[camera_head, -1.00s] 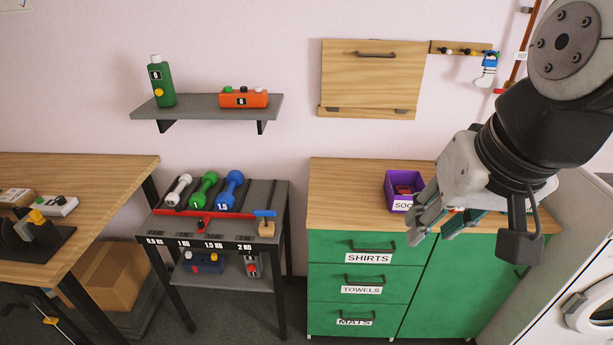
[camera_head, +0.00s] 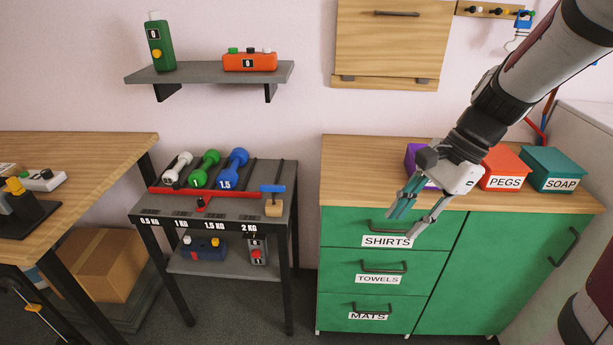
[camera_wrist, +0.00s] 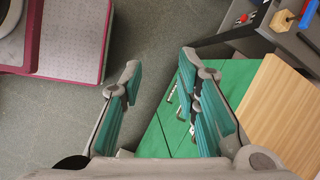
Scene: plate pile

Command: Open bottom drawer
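The bottom drawer (camera_head: 338,318), labelled MATS, is the lowest of three green drawers in the cabinet and looks shut. Its dark bar handle (camera_head: 371,308) sits above the label. My gripper (camera_head: 410,222) is open and empty, with its fingers pointing down in front of the top drawer, labelled SHIRTS (camera_head: 335,224). It is well above the MATS handle. In the wrist view my open gripper (camera_wrist: 155,85) has floor between its fingers. The green drawer fronts (camera_wrist: 165,128) show there partly behind the right finger, with some handles hidden.
The TOWELS drawer (camera_head: 335,270) looks shut. On the wooden cabinet top (camera_head: 350,170) stand a purple box partly hidden by my gripper, a red PEGS box (camera_head: 508,165) and a teal SOAP box (camera_head: 552,168). A dumbbell rack (camera_head: 220,215) stands left of the cabinet. Floor shows between them.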

